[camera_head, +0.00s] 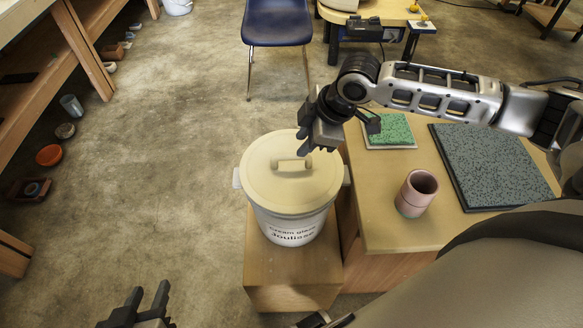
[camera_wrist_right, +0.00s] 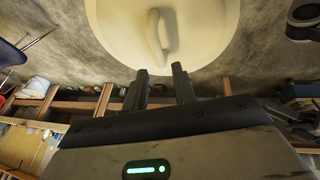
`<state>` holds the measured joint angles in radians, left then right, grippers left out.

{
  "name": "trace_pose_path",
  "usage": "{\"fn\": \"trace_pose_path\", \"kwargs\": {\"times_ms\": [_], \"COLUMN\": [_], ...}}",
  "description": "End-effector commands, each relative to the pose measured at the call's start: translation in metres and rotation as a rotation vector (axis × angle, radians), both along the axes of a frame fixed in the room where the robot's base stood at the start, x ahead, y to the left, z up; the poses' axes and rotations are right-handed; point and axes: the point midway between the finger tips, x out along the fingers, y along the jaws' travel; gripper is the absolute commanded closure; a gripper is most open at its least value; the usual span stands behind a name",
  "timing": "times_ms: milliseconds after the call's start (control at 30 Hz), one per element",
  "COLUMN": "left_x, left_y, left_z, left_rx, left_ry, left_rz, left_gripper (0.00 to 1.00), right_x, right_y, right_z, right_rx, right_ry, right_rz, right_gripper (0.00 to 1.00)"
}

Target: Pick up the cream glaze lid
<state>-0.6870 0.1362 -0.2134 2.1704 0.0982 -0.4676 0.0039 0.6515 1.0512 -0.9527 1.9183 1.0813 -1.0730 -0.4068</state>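The cream glaze lid (camera_head: 268,188) sits on a white bucket (camera_head: 290,228) labelled "Cream glaze Joulisse". A raised handle (camera_head: 291,164) crosses the lid's middle. The lid fills the top of the right wrist view (camera_wrist_right: 120,28), with its handle (camera_wrist_right: 155,38) just beyond the fingertips. My right gripper (camera_head: 338,138) is open and empty, beside the far right part of the lid and apart from the handle. It also shows in the right wrist view (camera_wrist_right: 160,74), fingers parted. My left gripper (camera_head: 149,294) is open and empty at the bottom left, over the floor.
The bucket stands on a low wooden block (camera_head: 290,275). A wooden table (camera_head: 400,232) adjoins on the right, holding a pink cup (camera_head: 416,194), a green speckled tile (camera_head: 390,132) and a dark speckled slab (camera_head: 492,165). A blue chair (camera_head: 277,22) stands behind.

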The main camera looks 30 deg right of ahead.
Motion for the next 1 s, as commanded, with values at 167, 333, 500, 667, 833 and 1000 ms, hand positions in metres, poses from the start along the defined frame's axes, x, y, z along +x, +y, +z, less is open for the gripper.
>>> {"fn": "trace_pose_path", "kwargs": {"times_ms": [167,333,500,667,833,1000], "left_x": [-0.002,-0.003,-0.002,-0.002,-0.002,-0.001], "left_y": [-0.001,-0.001,-0.001,-0.002,-0.002,-0.002], "left_z": [-0.003,-0.003,-0.003,-0.004,-0.004,-0.004], "left_rx": [-0.009,-0.013,-0.019,-0.022,-0.022,-0.021], "left_ry": [0.002,0.004,-0.002,-0.005,-0.005,-0.007], "left_rz": [0.002,0.003,0.004,0.005,0.005,0.005], "left_gripper": [0.64,0.64,0.64,0.64,0.64,0.64], "right_x": [0.009,0.013,0.023,0.03,0.032,0.031], "right_y": [0.008,0.01,0.016,0.021,0.022,0.022], "right_z": [-0.026,-0.035,-0.056,-0.074,-0.078,-0.078], "right_rx": [0.001,0.0,0.002,0.0,-0.001,0.0], "right_ry": [0.0,-0.002,-0.001,-0.002,-0.004,-0.003], "right_rz": [0.0,0.0,-0.001,0.002,0.001,0.001], "right_gripper": [0.73,0.73,0.73,0.73,0.73,0.84]}}
